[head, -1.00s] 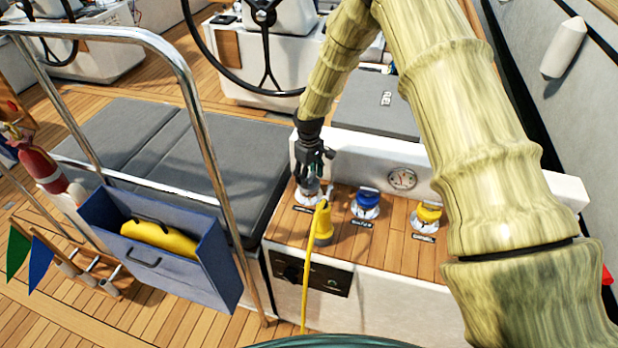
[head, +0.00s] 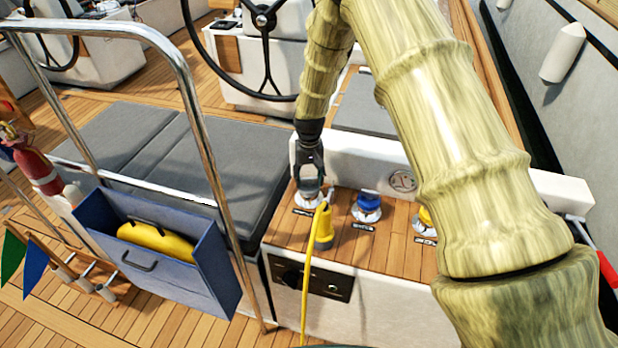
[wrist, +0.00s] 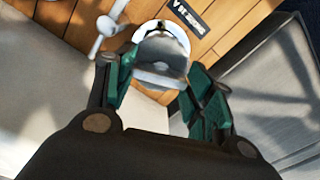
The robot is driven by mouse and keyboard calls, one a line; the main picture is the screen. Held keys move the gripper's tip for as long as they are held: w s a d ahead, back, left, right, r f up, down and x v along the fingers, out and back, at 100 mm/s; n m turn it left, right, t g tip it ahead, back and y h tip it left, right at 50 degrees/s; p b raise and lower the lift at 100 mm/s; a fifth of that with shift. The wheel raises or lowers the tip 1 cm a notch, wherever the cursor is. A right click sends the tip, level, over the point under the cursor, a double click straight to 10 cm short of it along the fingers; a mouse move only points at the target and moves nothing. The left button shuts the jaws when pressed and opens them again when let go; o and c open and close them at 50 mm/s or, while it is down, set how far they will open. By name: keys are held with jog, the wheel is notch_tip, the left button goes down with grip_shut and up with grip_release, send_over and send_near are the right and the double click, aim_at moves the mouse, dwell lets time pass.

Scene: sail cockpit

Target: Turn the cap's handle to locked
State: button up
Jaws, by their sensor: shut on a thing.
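A grey cap with a raised handle (head: 309,195) sits on a white round flange at the left end of the wooden-topped console (head: 390,250). My gripper (head: 308,178) points down at this cap and is shut on its handle. In the wrist view the green-padded fingers (wrist: 165,82) stand on either side of the grey handle (wrist: 158,60). The white flange (wrist: 177,27) shows around the cap beyond the fingers. A dark label (wrist: 188,14) lies beside it, too blurred to read. I cannot tell any lock mark.
A yellow plug with a cable (head: 323,228) stands just in front of the cap. A blue cap (head: 368,203) is to the right, and a yellow cap (head: 426,216) is partly behind my arm. A white ledge with a gauge (head: 402,181) rises behind. A steel rail (head: 195,130) stands left.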

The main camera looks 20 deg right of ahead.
dwell(0.3)
jog(key=o, duration=1)
jog(key=shift+o, duration=0.2)
jog(key=shift+r, duration=0.1)
notch_tip(320, 180, up, 12)
dwell(0.4)
